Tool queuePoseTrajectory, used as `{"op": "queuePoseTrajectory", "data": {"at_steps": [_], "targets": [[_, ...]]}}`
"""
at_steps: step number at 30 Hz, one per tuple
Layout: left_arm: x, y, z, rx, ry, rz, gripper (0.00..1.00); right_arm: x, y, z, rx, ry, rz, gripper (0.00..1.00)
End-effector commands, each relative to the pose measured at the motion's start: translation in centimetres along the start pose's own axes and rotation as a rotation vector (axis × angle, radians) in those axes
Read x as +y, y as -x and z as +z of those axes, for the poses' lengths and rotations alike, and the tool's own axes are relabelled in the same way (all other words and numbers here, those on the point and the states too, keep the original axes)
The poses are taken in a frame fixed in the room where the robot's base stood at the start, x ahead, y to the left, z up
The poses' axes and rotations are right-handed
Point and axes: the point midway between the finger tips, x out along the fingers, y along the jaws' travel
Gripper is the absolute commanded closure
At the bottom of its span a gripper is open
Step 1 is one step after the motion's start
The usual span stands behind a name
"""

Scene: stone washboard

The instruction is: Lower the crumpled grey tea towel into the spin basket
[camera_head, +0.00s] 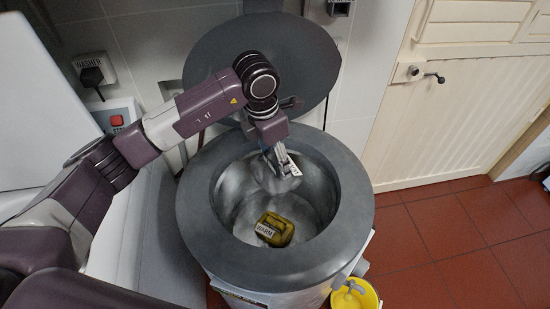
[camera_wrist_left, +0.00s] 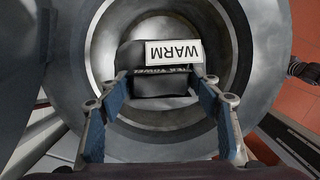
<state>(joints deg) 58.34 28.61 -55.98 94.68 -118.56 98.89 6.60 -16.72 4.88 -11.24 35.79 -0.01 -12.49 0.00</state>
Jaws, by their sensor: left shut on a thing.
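My left gripper (camera_head: 287,168) reaches down over the mouth of the round spin basket (camera_head: 315,188). It is shut on the crumpled grey tea towel (camera_head: 268,180), which hangs inside the basket opening, below the rim. In the left wrist view, the towel (camera_wrist_left: 155,88) looks dark, with part of a "TEA TOWEL" label showing between the blue-padded fingers (camera_wrist_left: 166,84). The basket wall (camera_wrist_left: 104,50) rings it. I cannot tell whether the towel touches the basket floor. My right gripper is not in view.
A yellow-olive block (camera_head: 280,222) labelled "WARM" lies in the basket. The wide grey rim (camera_head: 350,195) surrounds the opening. A raised round lid (camera_head: 300,60) stands behind it. A yellow bucket (camera_head: 368,298) stands at the front right on red tiles.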

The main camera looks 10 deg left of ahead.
Motion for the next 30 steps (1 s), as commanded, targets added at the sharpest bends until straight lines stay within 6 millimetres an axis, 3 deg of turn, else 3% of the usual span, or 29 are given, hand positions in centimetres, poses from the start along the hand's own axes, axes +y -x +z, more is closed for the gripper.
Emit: {"op": "queuePoseTrajectory", "data": {"at_steps": [12,30], "targets": [[-0.1,-5.4,-0.8,0.001,0.0,-0.003,0.89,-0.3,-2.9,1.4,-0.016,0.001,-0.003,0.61],[-0.1,-13.7,-2.2,0.001,-0.001,-0.002,0.89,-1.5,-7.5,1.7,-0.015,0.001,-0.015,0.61]]}}
